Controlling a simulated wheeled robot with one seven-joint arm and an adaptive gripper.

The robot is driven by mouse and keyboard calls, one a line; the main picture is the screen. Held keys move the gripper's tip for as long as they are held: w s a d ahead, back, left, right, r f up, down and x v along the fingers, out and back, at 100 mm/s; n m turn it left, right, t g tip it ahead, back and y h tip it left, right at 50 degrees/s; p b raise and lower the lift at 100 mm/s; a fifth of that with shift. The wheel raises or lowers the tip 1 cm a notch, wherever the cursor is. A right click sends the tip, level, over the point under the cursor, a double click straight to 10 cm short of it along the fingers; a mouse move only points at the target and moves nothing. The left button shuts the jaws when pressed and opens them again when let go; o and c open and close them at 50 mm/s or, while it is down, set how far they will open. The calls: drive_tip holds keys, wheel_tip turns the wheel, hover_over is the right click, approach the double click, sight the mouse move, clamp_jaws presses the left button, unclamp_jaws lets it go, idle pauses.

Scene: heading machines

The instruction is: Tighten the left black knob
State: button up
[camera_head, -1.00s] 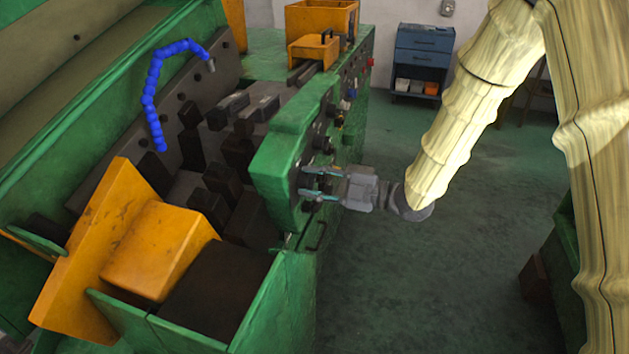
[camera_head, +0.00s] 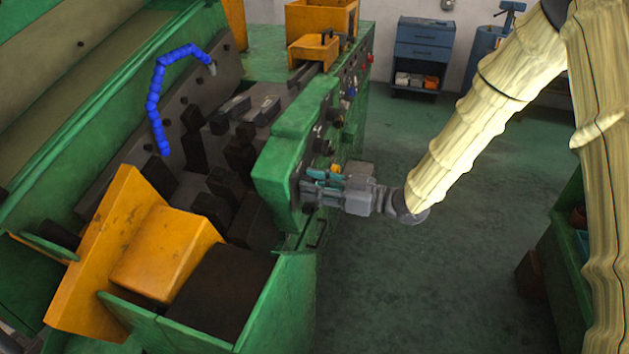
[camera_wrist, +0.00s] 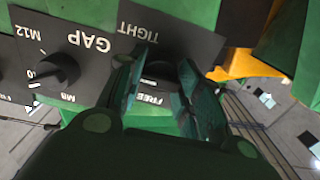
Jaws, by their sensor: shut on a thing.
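The black knob (camera_wrist: 160,70) shows in the wrist view between my fingers, on a dark plate lettered TIGHT and FREE, which appears upside down. My gripper (camera_wrist: 168,84) has one finger on each side of the knob and is shut on it. The fingers cover part of the knob and the FREE lettering. In the head view my gripper (camera_head: 308,190) reaches from the right to the end face of the green machine (camera_head: 275,172); the held knob is hidden there.
A second black knob (camera_wrist: 56,70), on a plate lettered GAP, is left of my gripper in the wrist view. Further controls (camera_head: 335,120) line the machine's side. A yellow guard (camera_head: 150,250) stands front left. The floor (camera_head: 400,280) right of the machine is clear.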

drive_tip(key=m+p, duration=0.2)
drive_tip(key=m, duration=0.3)
drive_tip(key=shift+m, duration=0.3)
idle(0.5)
drive_tip(key=o, duration=1)
drive_tip(key=shift+o, duration=0.2)
drive_tip(key=shift+d, duration=0.15)
drive_tip(key=v, duration=1.1)
drive_tip(key=shift+d, duration=0.35)
drive_tip(key=shift+s, duration=0.1)
drive_tip(key=shift+f, duration=0.1)
